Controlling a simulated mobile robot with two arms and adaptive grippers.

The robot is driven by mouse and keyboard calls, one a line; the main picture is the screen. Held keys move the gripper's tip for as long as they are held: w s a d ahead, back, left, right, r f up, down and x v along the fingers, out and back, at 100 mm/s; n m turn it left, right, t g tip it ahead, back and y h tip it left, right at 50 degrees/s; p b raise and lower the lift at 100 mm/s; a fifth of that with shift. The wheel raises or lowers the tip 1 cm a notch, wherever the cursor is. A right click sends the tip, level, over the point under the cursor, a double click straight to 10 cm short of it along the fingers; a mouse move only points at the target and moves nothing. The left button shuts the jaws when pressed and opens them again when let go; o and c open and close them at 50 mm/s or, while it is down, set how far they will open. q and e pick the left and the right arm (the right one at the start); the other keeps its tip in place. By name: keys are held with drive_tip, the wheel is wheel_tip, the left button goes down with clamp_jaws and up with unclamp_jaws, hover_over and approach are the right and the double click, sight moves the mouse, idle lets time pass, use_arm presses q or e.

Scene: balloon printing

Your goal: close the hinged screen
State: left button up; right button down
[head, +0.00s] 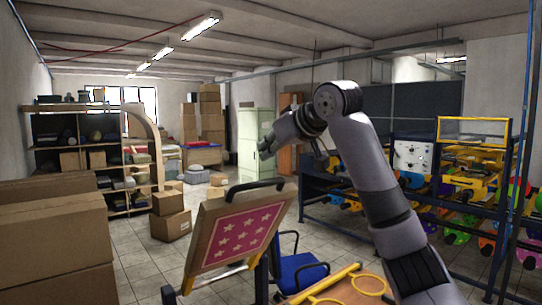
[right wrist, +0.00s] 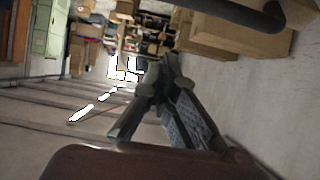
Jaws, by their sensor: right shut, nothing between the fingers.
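The hinged screen (head: 240,237) is a wooden-framed panel with a pink field of pale stars. It stands raised and tilted, with a black handle (head: 255,187) along its top edge. The handle also appears at the upper right of the right wrist view (right wrist: 250,16). My right gripper (head: 266,148) is above the handle and apart from it. In the right wrist view its dark fingers (right wrist: 163,72) are together with nothing between them. My left gripper is not in view.
A yellow frame with rings (head: 340,287) lies in front, beside a blue chair (head: 300,270). Large cardboard boxes (head: 55,240) stand at left. A blue rack (head: 345,210) with coloured items is at right. Open tiled floor lies behind the screen.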

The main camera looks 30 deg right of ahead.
drive_tip(key=x, duration=0.2)
drive_tip(key=shift+w+p, duration=0.3)
drive_tip(key=shift+p, duration=0.1)
drive_tip(key=s+f, duration=0.2)
drive_tip(key=s, duration=0.1)
drive_tip(key=shift+d+f, duration=0.2)
drive_tip(key=shift+d, duration=0.05)
drive_tip(key=shift+s+d+f, duration=0.1)
drive_tip(key=shift+s, duration=0.2)
drive_tip(key=shift+w+a+f, duration=0.2)
drive_tip(key=shift+w, duration=0.05)
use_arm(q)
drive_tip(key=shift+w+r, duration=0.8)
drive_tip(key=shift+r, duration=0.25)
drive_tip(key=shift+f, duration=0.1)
use_arm(e)
drive_tip(key=shift+s, duration=0.1)
